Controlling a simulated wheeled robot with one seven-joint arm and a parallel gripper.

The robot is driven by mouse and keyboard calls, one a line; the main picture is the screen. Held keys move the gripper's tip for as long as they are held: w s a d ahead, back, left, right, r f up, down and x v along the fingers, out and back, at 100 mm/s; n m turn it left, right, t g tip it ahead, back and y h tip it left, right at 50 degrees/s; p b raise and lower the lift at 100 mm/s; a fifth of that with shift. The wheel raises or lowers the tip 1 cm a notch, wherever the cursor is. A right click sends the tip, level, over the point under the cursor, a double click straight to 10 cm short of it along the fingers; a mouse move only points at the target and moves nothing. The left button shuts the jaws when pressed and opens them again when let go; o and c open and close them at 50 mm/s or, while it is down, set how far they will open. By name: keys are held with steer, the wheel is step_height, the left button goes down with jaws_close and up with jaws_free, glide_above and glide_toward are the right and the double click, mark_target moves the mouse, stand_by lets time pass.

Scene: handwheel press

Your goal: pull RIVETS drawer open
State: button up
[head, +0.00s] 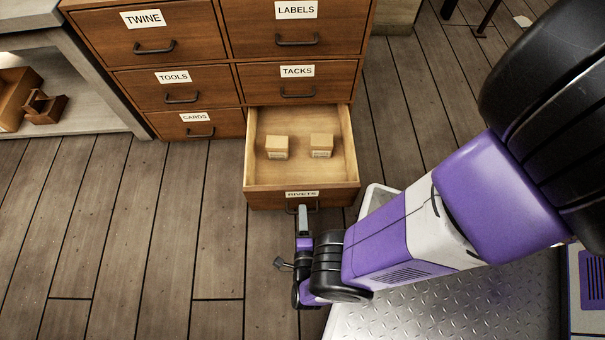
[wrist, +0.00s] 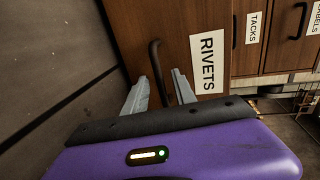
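The RIVETS drawer (head: 300,197) is the bottom right drawer of the brown wooden cabinet, and it stands pulled well out. Its dark bar handle (wrist: 156,62) is on the front, beside the white RIVETS label (wrist: 207,63). My gripper (head: 303,208) is at the drawer front by the handle. In the wrist view, the two grey fingers of my gripper (wrist: 161,78) are spread apart, one on each side of the handle, with gaps showing. In the head view the handle is partly hidden by the fingers.
Two small tan boxes (head: 277,148) (head: 321,145) sit inside the drawer. The TACKS drawer (head: 335,78), TOOLS drawer (head: 150,90) and CARDS drawer (head: 170,124) are closed. A grey bench (head: 95,85) stands at left. The plank floor (head: 150,230) in front is clear.

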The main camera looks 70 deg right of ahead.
steer(key=shift+r+p, duration=0.6)
steer(key=shift+r, duration=0.05)
steer(key=o, duration=0.8)
step_height(320, 180, up, 7)
steer(key=p, duration=0.6)
steer(key=shift+f+p, duration=0.2)
steer(key=shift+p, duration=0.1)
step_height(320, 180, up, 2)
steer(key=shift+w+r+p, duration=0.15)
steer(key=shift+r+p, duration=0.05)
steer(key=shift+p, duration=0.9)
steer(key=shift+r+p, duration=0.6)
steer(key=shift+r, duration=0.05)
steer(key=c, duration=0.8)
step_height(320, 180, up, 8)
steer(key=p, duration=0.9)
glide_above(301, 191)
steer(key=f+v, duration=0.1)
steer(key=v, duration=0.4)
steer(key=shift+r, duration=0.2)
